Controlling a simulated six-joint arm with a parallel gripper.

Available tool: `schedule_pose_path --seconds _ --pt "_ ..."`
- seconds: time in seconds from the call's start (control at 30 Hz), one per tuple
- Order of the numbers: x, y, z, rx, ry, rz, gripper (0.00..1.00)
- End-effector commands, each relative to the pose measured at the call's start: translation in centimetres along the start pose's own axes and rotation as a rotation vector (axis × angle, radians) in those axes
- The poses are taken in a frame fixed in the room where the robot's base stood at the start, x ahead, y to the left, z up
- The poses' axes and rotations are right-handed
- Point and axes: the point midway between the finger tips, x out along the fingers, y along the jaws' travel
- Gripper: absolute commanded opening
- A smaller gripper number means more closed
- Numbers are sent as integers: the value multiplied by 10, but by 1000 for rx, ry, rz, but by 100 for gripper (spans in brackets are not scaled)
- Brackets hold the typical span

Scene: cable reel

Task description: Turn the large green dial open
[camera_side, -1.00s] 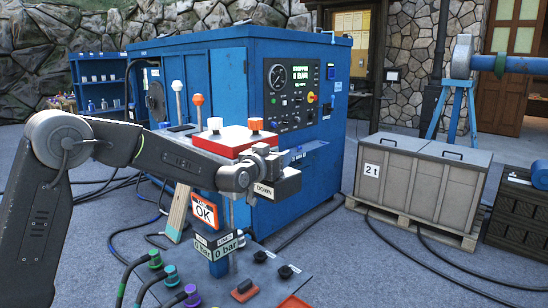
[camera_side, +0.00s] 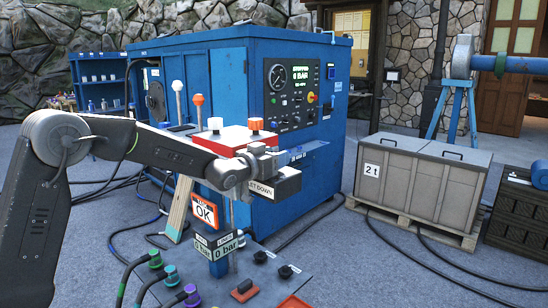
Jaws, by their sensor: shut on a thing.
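I cannot make out a large green dial in this view. My gripper (camera_side: 262,164) is at the end of the dark arm, in the middle of the view, over the control stand. It is shut, but its fingertips and what they hold are hidden by my wrist and a dark block. That dark block (camera_side: 288,184), labelled "LET DOWN", sits right at the gripper. Below it are a thin upright rod (camera_side: 233,208) and gauge labels reading "0 bar" (camera_side: 227,249). A small green hose fitting (camera_side: 155,259) stands at the lower left, well apart from the gripper.
A red-topped box (camera_side: 236,138) with a white and an orange knob stands behind my wrist. Levers with a white (camera_side: 178,86) and an orange ball (camera_side: 198,99) rise nearby. A blue machine (camera_side: 230,70) fills the back; grey crates (camera_side: 428,180) stand at right.

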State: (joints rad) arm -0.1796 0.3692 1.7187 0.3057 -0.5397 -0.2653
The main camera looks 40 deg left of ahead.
Motion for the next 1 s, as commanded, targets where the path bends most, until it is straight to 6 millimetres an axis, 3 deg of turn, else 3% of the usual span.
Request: schedule_pose_path --seconds 0.5,0.53,0.6,0.77,1.0 --pt "0 1 -2 0 3 43 27" --pt "0 1 -2 0 3 43 54" --pt "0 1 -2 0 2 42 60" --pt "0 0 -1 0 0 41 76" --pt "0 0 0 0 -1 40 76"
